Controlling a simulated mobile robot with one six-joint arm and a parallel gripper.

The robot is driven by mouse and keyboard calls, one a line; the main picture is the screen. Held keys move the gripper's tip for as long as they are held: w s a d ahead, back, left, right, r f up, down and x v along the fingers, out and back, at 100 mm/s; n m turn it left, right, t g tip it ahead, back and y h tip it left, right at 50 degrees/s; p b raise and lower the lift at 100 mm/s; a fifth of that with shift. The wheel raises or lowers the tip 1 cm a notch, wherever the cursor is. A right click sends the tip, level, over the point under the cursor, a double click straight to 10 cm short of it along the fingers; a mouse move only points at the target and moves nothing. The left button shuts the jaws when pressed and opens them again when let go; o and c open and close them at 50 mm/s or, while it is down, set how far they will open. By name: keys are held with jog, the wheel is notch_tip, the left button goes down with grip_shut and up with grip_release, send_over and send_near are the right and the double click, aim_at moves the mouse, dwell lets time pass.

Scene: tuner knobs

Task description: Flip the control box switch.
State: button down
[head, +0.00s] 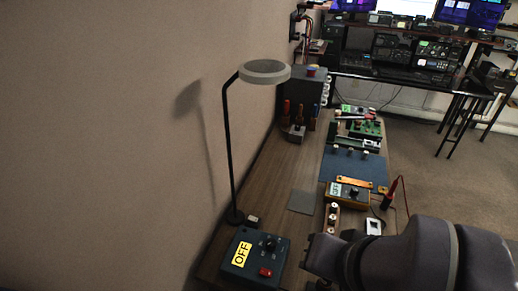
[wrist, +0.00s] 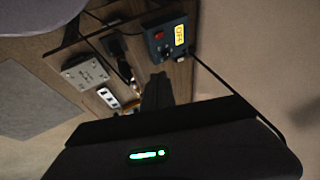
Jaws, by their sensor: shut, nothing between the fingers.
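The control box (head: 243,276) is a dark blue-grey box on the bench at the bottom of the head view. In the head view my dark arm is right of the box; the fingertips cannot be made out.
A desk lamp (head: 228,150) stands behind the box, its head (head: 264,72) overhanging the bench. A wall borders the left.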

jog(key=g+h, duration=0.2)
jog(key=g, duration=0.4)
send_over(263, 272)
notch_tip(263, 272, down, 10)
jog(key=shift+p, duration=0.45)
jog(key=shift+f, duration=0.2)
notch_tip(263, 272, down, 14)
jog(key=b, duration=0.7)
jog(key=shift+r, duration=0.1)
